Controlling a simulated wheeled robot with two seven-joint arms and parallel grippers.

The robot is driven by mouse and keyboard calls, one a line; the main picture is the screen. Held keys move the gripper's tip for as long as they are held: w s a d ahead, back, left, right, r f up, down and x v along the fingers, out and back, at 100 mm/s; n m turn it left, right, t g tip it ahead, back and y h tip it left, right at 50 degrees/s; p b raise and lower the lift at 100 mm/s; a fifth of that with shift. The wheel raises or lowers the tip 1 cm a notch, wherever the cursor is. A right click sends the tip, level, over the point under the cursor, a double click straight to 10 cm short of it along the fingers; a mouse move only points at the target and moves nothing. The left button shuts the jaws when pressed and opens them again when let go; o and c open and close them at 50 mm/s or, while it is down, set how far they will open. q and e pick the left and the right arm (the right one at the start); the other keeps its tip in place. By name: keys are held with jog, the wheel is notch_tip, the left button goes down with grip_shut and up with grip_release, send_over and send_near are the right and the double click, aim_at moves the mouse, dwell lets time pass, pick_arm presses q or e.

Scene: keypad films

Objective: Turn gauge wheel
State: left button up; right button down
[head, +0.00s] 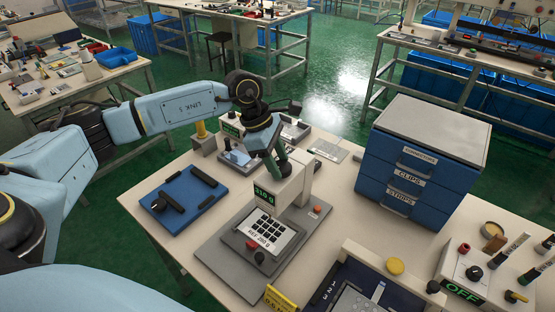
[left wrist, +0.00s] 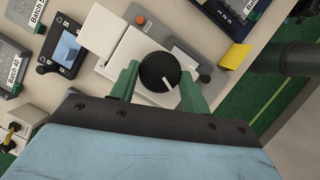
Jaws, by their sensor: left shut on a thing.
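The gauge wheel (left wrist: 160,70) is a round black knob with a white pointer line, seen from above in the left wrist view. The green fingers of my left gripper (head: 277,164) stand on either side of it and are shut on it. In the head view the gripper hides the wheel on top of the white gauge post (head: 289,190). The gauge's green display (head: 264,197) appears to read 310 g. My right gripper is not in view.
A blue tray (head: 190,198) with black bars lies left of the gauge. A blue drawer cabinet (head: 422,150) stands to the right. A dark panel (head: 345,288) and a control box reading OFF (head: 463,282) are at the front right. A yellow sign (head: 280,299) is at the front.

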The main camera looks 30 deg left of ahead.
pick_arm(q)
jog(key=shift+s+n+t+y+b, duration=0.1)
jog(key=shift+n+t+y+b, duration=0.25)
jog(key=shift+n, duration=0.8)
jog(key=shift+s+n+t+y+b, duration=0.2)
jog(key=shift+n+t, duration=0.25)
jog(key=shift+n, duration=0.7)
jog(key=shift+c, duration=0.5)
jog(key=shift+w, duration=0.15)
jog(key=o, duration=1)
jog(key=v, duration=1.3)
jog(key=shift+r, duration=0.2)
